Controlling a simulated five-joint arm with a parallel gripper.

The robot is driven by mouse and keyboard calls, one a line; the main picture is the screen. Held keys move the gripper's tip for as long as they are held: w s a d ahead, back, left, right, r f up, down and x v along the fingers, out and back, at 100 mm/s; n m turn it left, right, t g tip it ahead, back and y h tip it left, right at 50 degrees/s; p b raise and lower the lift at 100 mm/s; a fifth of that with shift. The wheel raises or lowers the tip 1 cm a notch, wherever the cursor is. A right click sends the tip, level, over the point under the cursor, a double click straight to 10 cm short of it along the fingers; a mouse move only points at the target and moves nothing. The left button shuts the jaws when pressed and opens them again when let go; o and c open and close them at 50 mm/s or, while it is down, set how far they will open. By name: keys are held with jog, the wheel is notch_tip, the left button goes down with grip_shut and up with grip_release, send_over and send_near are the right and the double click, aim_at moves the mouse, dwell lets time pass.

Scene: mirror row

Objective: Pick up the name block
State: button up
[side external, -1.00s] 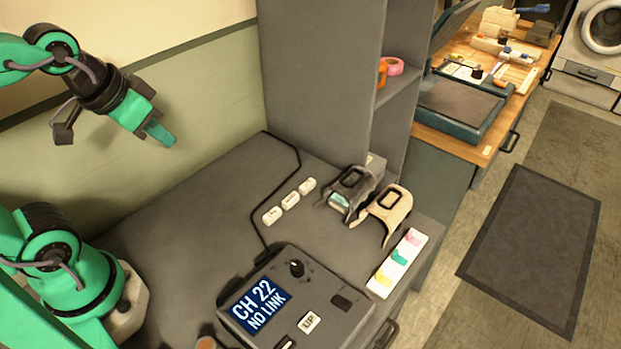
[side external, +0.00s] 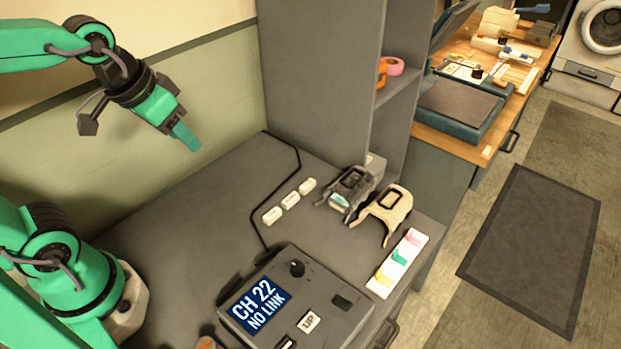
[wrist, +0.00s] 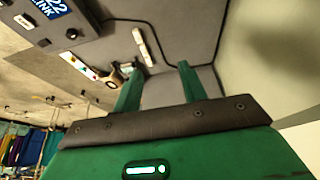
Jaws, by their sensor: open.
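Three small white blocks with dark lettering too small to read lie in a row on the grey desk: a near one (side external: 271,216), a middle one (side external: 290,201) and a far one (side external: 307,186). I cannot tell which is the name block. The row also shows in the wrist view as white pieces (wrist: 143,45) beyond the fingers. My gripper (side external: 185,138) is open and empty, high above the desk, left of the row. Its two green fingers stand apart in the wrist view (wrist: 158,73).
A console (side external: 300,300) reading "CH 22 NO LINK" stands at the front. A dark bracket (side external: 350,188) and a beige one (side external: 384,208) stand right of the blocks. A card with coloured tabs (side external: 398,263) lies at the right edge. A black cable (side external: 254,215) runs left of the row.

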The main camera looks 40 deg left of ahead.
jog(key=w+d+f+g, duration=0.3)
jog(key=w+d+f, duration=0.1)
jog(key=w+f, duration=0.25)
jog(key=g, duration=0.2)
send_near(272, 213)
jog(key=shift+s+f, duration=0.1)
jog(key=shift+s, duration=0.1)
jog(key=shift+w+d+f, duration=0.1)
jog(key=shift+d+f, duration=0.1)
jog(key=shift+f, duration=0.15)
jog(key=shift+f, duration=1.3)
jog(key=shift+f, duration=2.6)
grip_shut()
